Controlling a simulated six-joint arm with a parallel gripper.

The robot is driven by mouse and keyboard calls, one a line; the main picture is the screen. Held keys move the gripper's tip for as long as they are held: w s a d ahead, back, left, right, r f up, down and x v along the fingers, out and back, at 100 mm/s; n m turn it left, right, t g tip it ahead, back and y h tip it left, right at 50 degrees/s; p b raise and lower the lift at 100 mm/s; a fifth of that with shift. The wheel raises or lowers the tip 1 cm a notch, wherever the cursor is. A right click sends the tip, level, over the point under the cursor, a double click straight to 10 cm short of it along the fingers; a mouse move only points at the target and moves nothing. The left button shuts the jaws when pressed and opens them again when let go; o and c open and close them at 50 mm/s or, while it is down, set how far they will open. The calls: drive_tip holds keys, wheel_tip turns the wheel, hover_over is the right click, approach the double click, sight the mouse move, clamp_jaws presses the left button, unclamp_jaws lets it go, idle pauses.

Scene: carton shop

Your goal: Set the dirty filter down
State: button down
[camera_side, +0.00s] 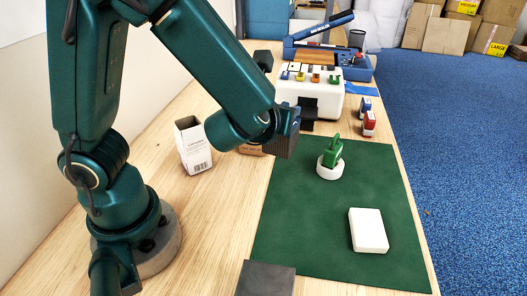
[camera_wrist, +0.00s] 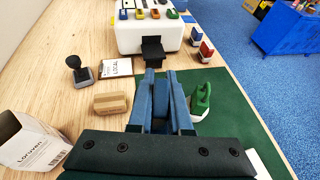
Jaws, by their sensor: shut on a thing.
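My gripper (camera_side: 288,134) is at the end of the teal arm, in the air near the left edge of the green mat (camera_side: 300,215) in the side view. In the wrist view, my gripper (camera_wrist: 162,76) has its two blue fingers reaching forward. A white slab (camera_side: 368,231) lies flat on the mat.
A green object (camera_side: 334,149) stands in a white ring (camera_side: 329,168) on the mat. An open white carton (camera_side: 194,146), a brown block (camera_wrist: 110,104) and a black stamp (camera_wrist: 79,73) are to the left. A white machine (camera_wrist: 143,38) stands behind. Bare mat surrounds the slab.

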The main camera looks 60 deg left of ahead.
drive_tip(key=shift+s+a+r+n+g+y, duration=0.3)
drive_tip(key=shift+n+y, duration=0.1)
drive_tip(key=shift+n, duration=0.2)
drive_tip(key=s+a+f+n+g+y, duration=0.35)
drive_tip(key=s+n+g+y, duration=0.25)
drive_tip(key=s+n+g, duration=0.5)
drive_tip(key=s+d+f+n+g+h, duration=0.2)
drive_tip(key=s+d+n+g+h, duration=0.4)
drive_tip(key=n+g, duration=0.55)
drive_tip(key=d+r+n+h, duration=0.3)
drive_tip(key=d+n+h, duration=0.7)
drive_tip(key=n+h, duration=0.3)
drive_tip(key=w+a+r+n+t+h, duration=0.1)
drive_tip(key=w+r+n+t+h, duration=0.15)
drive_tip(key=w+h, duration=0.2)
drive_tip(key=w+a+r+n+t+h, duration=0.1)
drive_tip(key=w+n+t+h, duration=0.25)
drive_tip(key=w, duration=0.25)
drive_tip(key=shift+n+t+y, duration=0.25)
drive_tip(key=shift+t+y, duration=0.1)
drive_tip(key=shift+y, duration=0.05)
drive_tip(key=shift+s+d+f, duration=0.35)
drive_tip(key=shift+d+f, duration=1.45)
drive_tip(key=shift+d, duration=0.05)
drive_tip(key=shift+s+d+f, duration=0.3)
drive_tip(key=shift+d+f, duration=1.5)
drive_tip(key=shift+d, duration=0.1)
drive_tip(key=shift+s+d+f, duration=0.35)
drive_tip(key=shift+d+f, duration=1.45)
drive_tip(key=shift+d, duration=0.05)
